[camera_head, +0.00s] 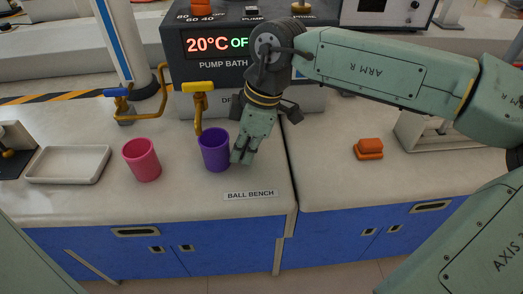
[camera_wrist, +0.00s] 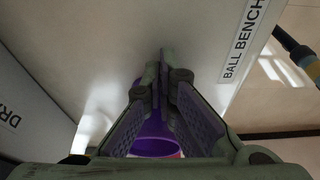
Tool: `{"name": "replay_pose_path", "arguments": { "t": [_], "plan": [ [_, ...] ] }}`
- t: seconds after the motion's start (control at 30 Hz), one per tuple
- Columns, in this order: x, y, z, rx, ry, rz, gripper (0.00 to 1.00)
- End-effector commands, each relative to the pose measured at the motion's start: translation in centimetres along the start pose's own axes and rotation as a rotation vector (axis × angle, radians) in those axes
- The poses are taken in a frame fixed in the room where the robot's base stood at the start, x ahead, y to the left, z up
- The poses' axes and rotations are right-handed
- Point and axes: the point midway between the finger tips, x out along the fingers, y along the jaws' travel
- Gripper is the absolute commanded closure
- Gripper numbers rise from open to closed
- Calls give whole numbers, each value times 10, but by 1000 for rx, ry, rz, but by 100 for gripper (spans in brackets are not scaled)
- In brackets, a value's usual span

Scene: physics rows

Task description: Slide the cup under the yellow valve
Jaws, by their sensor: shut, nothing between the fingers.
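A purple cup (camera_head: 215,152) stands upright on the bench. The yellow valve (camera_head: 198,87) is behind it, and its brass spout ends by the cup's left rear rim; I cannot tell whether the outlet is over the opening. My gripper (camera_head: 241,157) points down, shut and empty, close against the cup's right side; contact is unclear. In the wrist view the purple cup (camera_wrist: 155,147) shows low down, partly hidden behind my gripper (camera_wrist: 163,62). A pink cup (camera_head: 141,162) stands upright further left. The blue valve (camera_head: 117,92) is left of the yellow one.
A pale tray (camera_head: 68,164) lies at left. The pump bath (camera_head: 225,62) stands at the back. A "BALL BENCH" label (camera_head: 250,194) is on the front of the bench top (camera_head: 160,205). An orange object (camera_head: 369,149) lies at right. Bench between the two cups is clear.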

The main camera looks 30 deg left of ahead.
Motion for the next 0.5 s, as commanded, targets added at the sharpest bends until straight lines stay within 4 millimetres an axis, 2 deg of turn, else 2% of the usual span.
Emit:
{"name": "replay_pose_path", "arguments": {
  "t": [0.5],
  "plan": [
    [7,0,-23,0,1,1,100]
  ]
}}
